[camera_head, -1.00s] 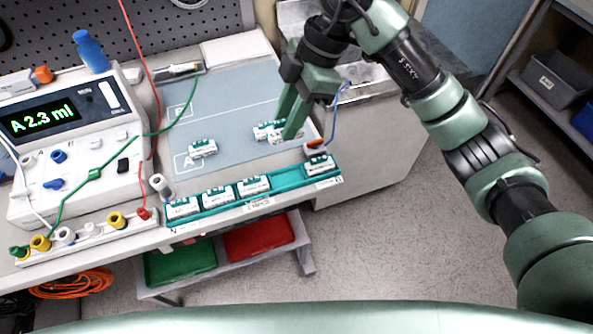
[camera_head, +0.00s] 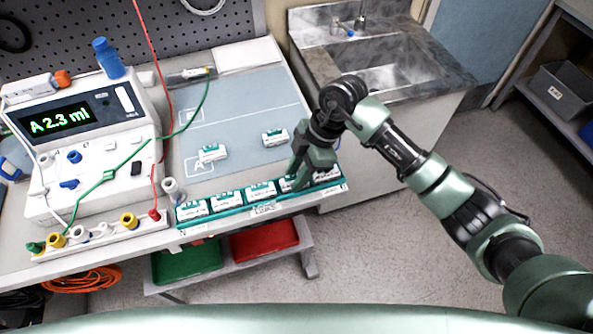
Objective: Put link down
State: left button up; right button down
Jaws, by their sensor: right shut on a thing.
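My right gripper (camera_head: 296,184) points down over the front edge of the table, at the teal tray (camera_head: 223,214). It is shut on a small white-and-teal link (camera_head: 287,184), which is partly hidden by the fingers. This link sits in or just above the tray's row, between a link (camera_head: 261,191) on its left and another (camera_head: 327,174) on its right. I cannot tell if it rests on the tray floor. More links (camera_head: 193,210) stand in the tray's left part. My left gripper is out of view.
Two similar links, one left (camera_head: 211,153) and one right (camera_head: 275,138), stand on the grey-blue mat (camera_head: 236,118). A pump reading "A 2.3 ml" (camera_head: 75,127) with cables stands left. A sink (camera_head: 385,70) is behind right. Green (camera_head: 187,261) and red (camera_head: 264,241) bins are below.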

jog(key=shift+f, duration=0.1)
jog(key=c, duration=1.1)
grip_release()
jog(key=shift+o, duration=0.2)
jog(key=shift+r, duration=0.25)
jog(key=shift+w+d+r, duration=0.15)
jog(key=shift+d+r, duration=0.05)
jog(key=shift+r, duration=0.15)
jog(key=b+v, duration=0.3)
jog(key=v, duration=0.8)
